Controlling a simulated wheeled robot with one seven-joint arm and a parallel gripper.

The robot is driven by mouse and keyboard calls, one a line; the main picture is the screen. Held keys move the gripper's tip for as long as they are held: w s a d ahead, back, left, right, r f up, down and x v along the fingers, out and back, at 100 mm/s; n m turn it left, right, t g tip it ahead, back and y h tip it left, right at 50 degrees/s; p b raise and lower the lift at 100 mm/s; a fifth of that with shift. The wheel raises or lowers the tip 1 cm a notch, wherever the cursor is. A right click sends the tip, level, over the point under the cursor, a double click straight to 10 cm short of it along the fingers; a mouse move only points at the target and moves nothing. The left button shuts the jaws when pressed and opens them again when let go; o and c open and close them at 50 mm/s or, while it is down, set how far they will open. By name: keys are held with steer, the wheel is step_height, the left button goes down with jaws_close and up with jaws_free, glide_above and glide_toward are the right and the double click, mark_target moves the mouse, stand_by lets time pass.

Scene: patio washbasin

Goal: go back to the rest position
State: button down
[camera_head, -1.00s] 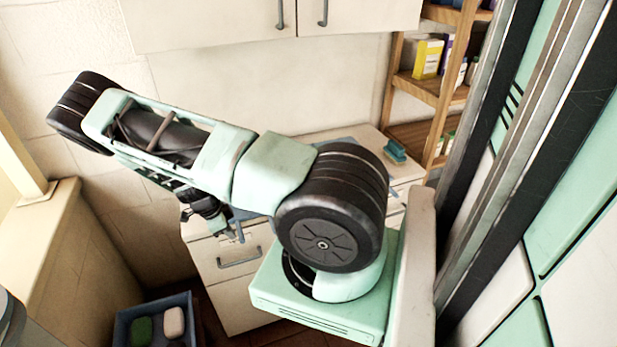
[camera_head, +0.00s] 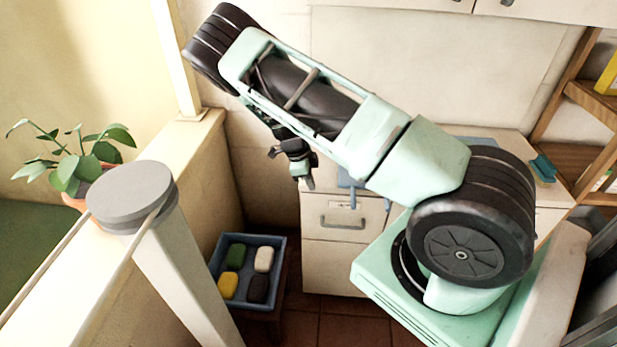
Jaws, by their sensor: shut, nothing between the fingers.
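My gripper (camera_head: 307,184) hangs below the far end of my arm in the head view, small and partly hidden behind the arm links. Its fingers point down and look shut, with nothing seen in them. My mint-green arm is folded up and reaches toward the upper left. The gripper is in front of the white drawer cabinet (camera_head: 335,255), above and to the right of the blue tray.
A blue tray (camera_head: 217,272) with several coloured soap-like bars sits on a low stand. A potted plant (camera_head: 80,165) stands by the ledge at left, near a grey round-topped post (camera_head: 132,195). Wooden shelves (camera_head: 580,110) and a teal item (camera_head: 543,168) are at right. Tiled floor (camera_head: 325,325) shows below.

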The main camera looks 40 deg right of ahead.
steer(key=shift+w+a+r, duration=0.1)
steer(key=shift+w+a, duration=0.05)
steer(key=s+a+r+n+t+y, duration=0.1)
steer(key=s+a+r+n+t, duration=0.1)
steer(key=s+a+r+n, duration=0.5)
steer(key=s+a+r+n+t, duration=0.15)
steer(key=a+r+n, duration=0.25)
steer(key=r+n, duration=0.7)
steer(key=s+a+r+n+t+y, duration=0.1)
steer(key=s+a+r+n+t, duration=0.1)
steer(key=s+a+r+n, duration=0.5)
steer(key=s+a+f+n+g+b, duration=0.1)
steer(key=s+a+n+b, duration=0.3)
steer(key=a, duration=0.4)
steer(key=s+a+f+n+g+b, duration=0.2)
steer(key=s+a+n, duration=0.4)
steer(key=a, duration=0.3)
steer(key=shift+s+a+f+n+y+b, duration=0.25)
steer(key=shift+s+f+n+y+b, duration=0.15)
steer(key=shift+s+f+b, duration=0.4)
